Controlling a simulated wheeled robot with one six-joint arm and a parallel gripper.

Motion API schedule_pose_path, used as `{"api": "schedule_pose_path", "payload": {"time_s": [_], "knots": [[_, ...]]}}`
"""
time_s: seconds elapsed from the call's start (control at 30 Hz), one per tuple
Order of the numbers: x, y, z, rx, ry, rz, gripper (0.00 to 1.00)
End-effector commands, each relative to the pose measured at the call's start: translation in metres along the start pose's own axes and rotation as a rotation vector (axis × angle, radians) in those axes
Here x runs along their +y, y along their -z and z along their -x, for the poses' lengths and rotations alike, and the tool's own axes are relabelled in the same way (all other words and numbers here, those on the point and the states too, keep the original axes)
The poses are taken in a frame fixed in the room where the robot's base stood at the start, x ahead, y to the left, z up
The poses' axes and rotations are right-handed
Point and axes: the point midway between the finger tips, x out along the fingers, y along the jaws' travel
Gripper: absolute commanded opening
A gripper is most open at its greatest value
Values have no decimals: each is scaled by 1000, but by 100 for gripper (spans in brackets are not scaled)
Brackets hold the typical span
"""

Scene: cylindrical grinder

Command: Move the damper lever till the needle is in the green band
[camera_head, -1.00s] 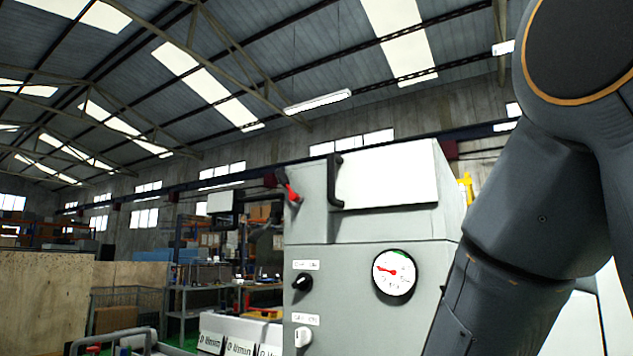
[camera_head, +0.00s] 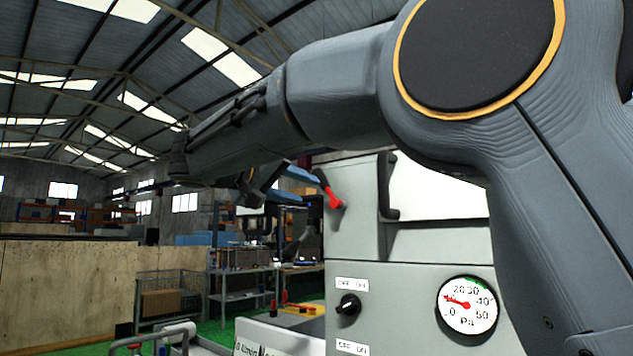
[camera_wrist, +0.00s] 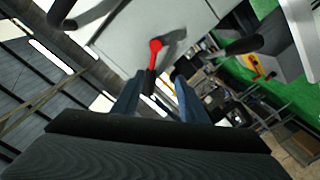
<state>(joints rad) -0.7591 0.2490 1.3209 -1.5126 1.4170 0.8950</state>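The damper lever (camera_head: 333,198) is red with a black grip and sits on the front of the grey machine cabinet. It also shows in the wrist view (camera_wrist: 155,46), its black grip pointing toward my gripper. My gripper (camera_wrist: 161,78) is open, its two blue fingers apart with the grip's end between or just before them; contact cannot be told. In the head view my gripper (camera_head: 312,174) is beside the lever's upper left end. The round gauge (camera_head: 467,305) has a red needle pointing left, near 10 Pa.
A black door handle (camera_head: 388,187) stands right of the lever. A black rotary switch (camera_head: 348,304) is below. My arm crosses the upper view and covers the cabinet's right side. Shelving and a wire cage (camera_head: 172,290) stand farther back left.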

Motion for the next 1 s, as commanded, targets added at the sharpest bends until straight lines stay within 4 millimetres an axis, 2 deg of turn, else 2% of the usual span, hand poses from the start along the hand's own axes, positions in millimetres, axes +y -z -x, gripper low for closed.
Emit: {"api": "schedule_pose_path", "payload": {"time_s": [0.07, 0.17, 0.6, 0.8, 1.0], "knots": [[11, 18, 11, 30, -25, -38, 39], [18, 26, 11, 44, -40, -56, 39], [22, 28, -50, 42, -41, -56, 39], [20, 28, -62, 43, -39, -55, 39], [19, 28, -63, 43, -38, -55, 39]]}}
